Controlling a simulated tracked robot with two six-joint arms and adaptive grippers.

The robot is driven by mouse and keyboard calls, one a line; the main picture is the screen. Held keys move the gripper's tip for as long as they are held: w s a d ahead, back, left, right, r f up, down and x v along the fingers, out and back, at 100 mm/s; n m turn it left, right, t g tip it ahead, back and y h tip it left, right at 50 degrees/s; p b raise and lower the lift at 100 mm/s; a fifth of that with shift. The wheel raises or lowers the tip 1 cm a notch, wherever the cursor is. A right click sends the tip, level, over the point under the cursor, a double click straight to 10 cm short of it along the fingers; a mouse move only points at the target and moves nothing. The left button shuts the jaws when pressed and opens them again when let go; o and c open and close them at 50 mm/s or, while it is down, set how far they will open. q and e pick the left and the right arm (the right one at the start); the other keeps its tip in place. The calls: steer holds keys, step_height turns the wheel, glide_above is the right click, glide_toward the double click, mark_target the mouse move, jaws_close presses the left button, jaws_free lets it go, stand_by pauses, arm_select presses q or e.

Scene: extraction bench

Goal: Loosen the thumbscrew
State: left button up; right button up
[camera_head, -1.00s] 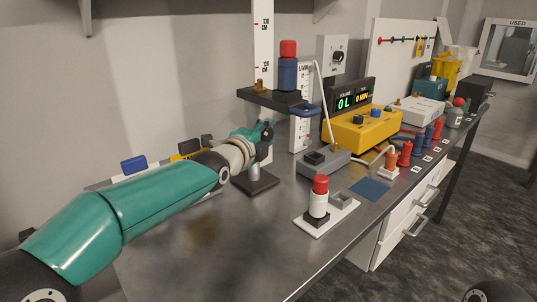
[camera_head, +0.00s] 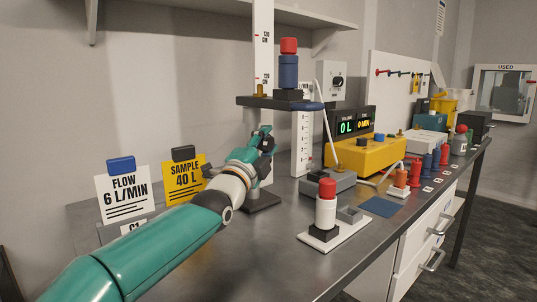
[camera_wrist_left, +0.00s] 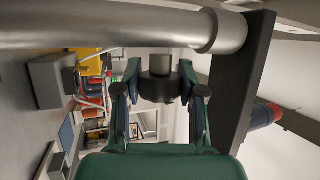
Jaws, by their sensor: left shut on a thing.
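My left gripper (camera_head: 263,140) is in front of the white upright scale post (camera_head: 264,60), just under the dark platform (camera_head: 262,102). In the left wrist view my left gripper (camera_wrist_left: 160,105) has its fingers closed around a dark round knob, the thumbscrew (camera_wrist_left: 158,88), with a grey shaft behind it. In the head view the fingers hide the thumbscrew. The platform (camera_wrist_left: 238,70) also shows in the wrist view, close beside the fingers. A blue cartridge with a red cap (camera_head: 288,70) stands upright on the platform. My right gripper is out of view.
A flow card (camera_head: 122,192) and a yellow sample card (camera_head: 184,178) stand at the left. A red-capped white bottle (camera_head: 326,205) sits on a white base to the right. The yellow meter (camera_head: 365,155) is behind. The bench front (camera_head: 260,265) is clear.

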arm_select(q)
steer(key=shift+w+f, duration=0.15)
steer(key=shift+f, duration=0.3)
steer(key=o, duration=1.2)
steer(key=shift+c, duration=0.2)
steer(key=shift+r, duration=0.25)
steer(key=v, duration=1.2)
